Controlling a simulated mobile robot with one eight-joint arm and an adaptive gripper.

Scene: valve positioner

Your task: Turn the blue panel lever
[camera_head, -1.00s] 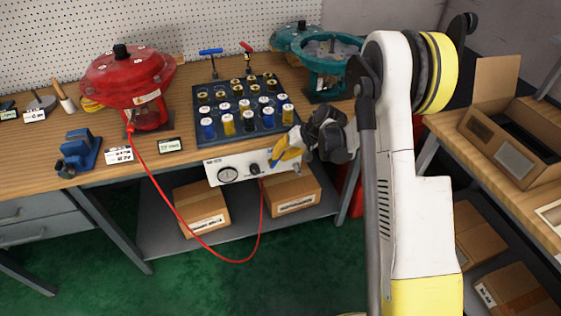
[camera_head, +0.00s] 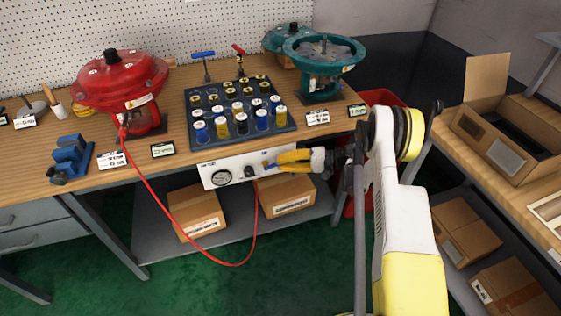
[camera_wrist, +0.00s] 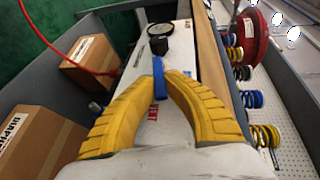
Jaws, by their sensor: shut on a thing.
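The blue panel lever (camera_wrist: 159,78) stands out from the white front panel (camera_head: 209,171) under the bench's edge. In the wrist view it is upright between my two yellow fingers. In the head view only a small blue bit of the lever (camera_head: 267,165) shows at my fingertips. My gripper (camera_head: 275,163) reaches in from the right and is shut on the lever; its fingertips also show in the wrist view (camera_wrist: 162,70). The fingers hide part of the lever and the panel behind it.
A round gauge (camera_head: 221,178) and a black knob (camera_head: 249,171) sit left of the lever. A tray of springs (camera_head: 195,141) is on the bench above. Cardboard boxes (camera_head: 287,195) stand on the shelf below.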

